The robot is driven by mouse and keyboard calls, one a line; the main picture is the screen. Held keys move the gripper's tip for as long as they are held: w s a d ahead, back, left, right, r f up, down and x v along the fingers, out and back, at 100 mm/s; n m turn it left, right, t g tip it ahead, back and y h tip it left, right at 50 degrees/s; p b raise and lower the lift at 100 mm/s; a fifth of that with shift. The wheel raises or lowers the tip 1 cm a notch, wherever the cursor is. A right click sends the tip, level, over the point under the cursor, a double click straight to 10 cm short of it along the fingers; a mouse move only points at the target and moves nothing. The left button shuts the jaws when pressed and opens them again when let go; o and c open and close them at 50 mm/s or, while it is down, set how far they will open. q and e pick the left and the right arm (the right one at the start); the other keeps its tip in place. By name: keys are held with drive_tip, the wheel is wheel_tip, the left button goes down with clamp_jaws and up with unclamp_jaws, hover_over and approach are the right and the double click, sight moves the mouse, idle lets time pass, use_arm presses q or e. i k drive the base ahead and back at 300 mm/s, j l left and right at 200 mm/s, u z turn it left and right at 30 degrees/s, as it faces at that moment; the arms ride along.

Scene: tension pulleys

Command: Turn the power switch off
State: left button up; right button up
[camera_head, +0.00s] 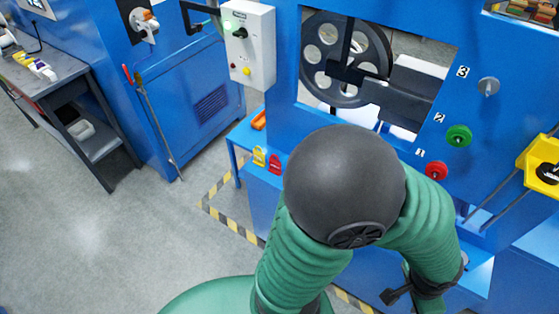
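The power switch cannot be told for certain. A white control box (248,42) on the blue machine carries a green light, a black knob (240,33), and a red and a yellow button low down. A yellow box with a black rotary knob (549,173) is at the right edge. A grey box with a red-orange and white switch (146,22) is on the cabinet at upper left. One green arm of mine, seemingly the left, rises in the middle and bends down to the right. Its dark end (398,296) is low at right, its fingers unclear. My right gripper is not seen.
The blue machine (283,40) has a large dark wheel (343,55) in its opening, and numbered grey, green and red knobs. A grey workbench (65,80) stands at left. Striped tape (228,217) marks the floor. Open floor lies at lower left.

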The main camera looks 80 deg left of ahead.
sight(242, 33)
drive_tip(key=l+u, duration=0.1)
drive_tip(key=u, duration=0.35)
drive_tip(key=k+l+u, duration=0.1)
drive_tip(key=u, duration=0.75)
drive_tip(key=k+l+u, duration=0.1)
drive_tip(key=u, duration=0.35)
drive_tip(key=k+u, duration=0.15)
drive_tip(key=u, duration=0.7)
drive_tip(key=k+j+u, duration=0.15)
drive_tip(key=k, duration=0.1)
